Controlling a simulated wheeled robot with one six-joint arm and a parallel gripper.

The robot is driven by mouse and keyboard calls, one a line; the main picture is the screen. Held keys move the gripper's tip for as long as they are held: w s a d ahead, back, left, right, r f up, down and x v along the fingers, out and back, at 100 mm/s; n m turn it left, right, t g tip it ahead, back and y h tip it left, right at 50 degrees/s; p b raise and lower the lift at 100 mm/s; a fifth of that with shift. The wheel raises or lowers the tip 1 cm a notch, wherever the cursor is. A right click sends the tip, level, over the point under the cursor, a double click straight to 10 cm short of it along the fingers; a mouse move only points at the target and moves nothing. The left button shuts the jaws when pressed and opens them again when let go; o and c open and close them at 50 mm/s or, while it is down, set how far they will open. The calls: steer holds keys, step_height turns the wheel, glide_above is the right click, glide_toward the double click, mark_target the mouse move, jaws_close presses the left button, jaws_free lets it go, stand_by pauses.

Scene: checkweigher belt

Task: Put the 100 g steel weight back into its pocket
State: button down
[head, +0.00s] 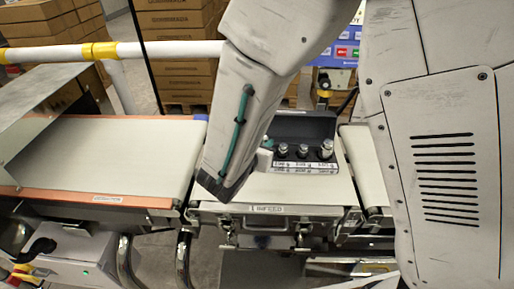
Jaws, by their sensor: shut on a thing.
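The dark weight tray (318,126) stands on the belt of the middle conveyor, with labels along its front. Three steel weights with shiny knobs stand in it: a left one (282,151), a middle one (303,152) and a right one (326,150). The labels are too small to read, so I cannot tell which pocket is the 100 g one. My pale arm link with a teal cable covers the tray's left side. A small white and teal part shows at its edge, perhaps of my wrist. My gripper's fingers and anything between them are hidden.
A wide pale belt with orange edges (105,200) lies left. The infeed conveyor's front edge (300,209) carries a label. A white and yellow rail (165,49) crosses behind, with stacked cartons (174,20) beyond. My arm blocks much of the right side.

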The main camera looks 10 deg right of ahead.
steer(key=f, duration=0.1)
steer(key=w+f, duration=0.1)
steer(key=f, duration=0.1)
steer(key=shift+a+f, duration=0.15)
steer(key=shift+f, duration=0.15)
steer(key=shift+f, duration=0.1)
